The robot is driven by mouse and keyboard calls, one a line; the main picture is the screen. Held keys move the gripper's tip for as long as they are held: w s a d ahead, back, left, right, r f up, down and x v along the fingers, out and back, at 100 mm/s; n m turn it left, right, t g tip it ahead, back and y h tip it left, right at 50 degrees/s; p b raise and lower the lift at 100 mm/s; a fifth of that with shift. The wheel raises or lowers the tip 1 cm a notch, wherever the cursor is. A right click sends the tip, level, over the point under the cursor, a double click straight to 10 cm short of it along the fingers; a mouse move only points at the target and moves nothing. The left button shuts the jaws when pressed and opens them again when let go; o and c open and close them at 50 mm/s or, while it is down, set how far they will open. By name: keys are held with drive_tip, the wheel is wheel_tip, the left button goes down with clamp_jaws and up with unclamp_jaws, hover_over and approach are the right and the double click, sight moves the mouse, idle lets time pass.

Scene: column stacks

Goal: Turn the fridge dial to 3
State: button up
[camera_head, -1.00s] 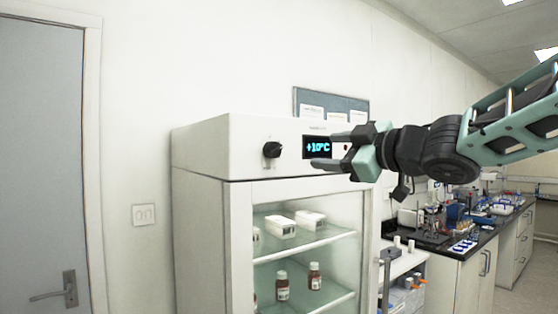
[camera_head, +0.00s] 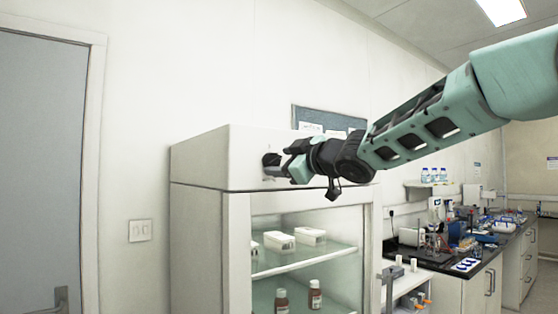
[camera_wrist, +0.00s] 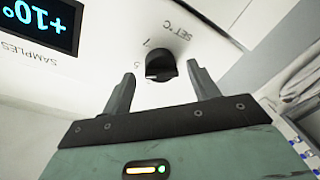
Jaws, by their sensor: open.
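The fridge (camera_head: 205,158) is a white cabinet with a glass front and a control panel along its top. The blue display (camera_wrist: 38,22) reads +10°. My gripper (camera_wrist: 160,88) is open, with one finger on each side of the dial; I cannot tell whether they touch it. In the head view the dial (camera_head: 270,159) is partly covered by my gripper (camera_head: 277,166), and the display is hidden behind my arm.
Small bottles (camera_head: 315,294) and white boxes (camera_head: 310,235) stand on the fridge shelves behind the glass. A grey door (camera_head: 40,160) is at the left. A bench (camera_head: 470,270) with lab equipment runs along the right.

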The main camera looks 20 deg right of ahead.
drive_tip(key=shift+x, duration=0.8)
drive_tip(key=shift+s, duration=0.1)
drive_tip(key=c, duration=0.9)
drive_tip(key=shift+c, duration=0.2)
drive_tip(key=shift+n, duration=0.4)
drive_tip(key=n, duration=0.4)
drive_tip(key=shift+r+n+b, duration=0.1)
drive_tip(key=shift+n+b, duration=0.2)
drive_tip(key=shift+n, duration=0.1)
drive_tip(key=n, duration=0.3)
drive_tip(key=n+b, duration=0.1)
drive_tip(key=n, duration=0.1)
drive_tip(key=shift+r+n+g+h, duration=0.15)
drive_tip(key=shift+n+g+h, duration=0.15)
drive_tip(key=shift+n+h, duration=0.1)
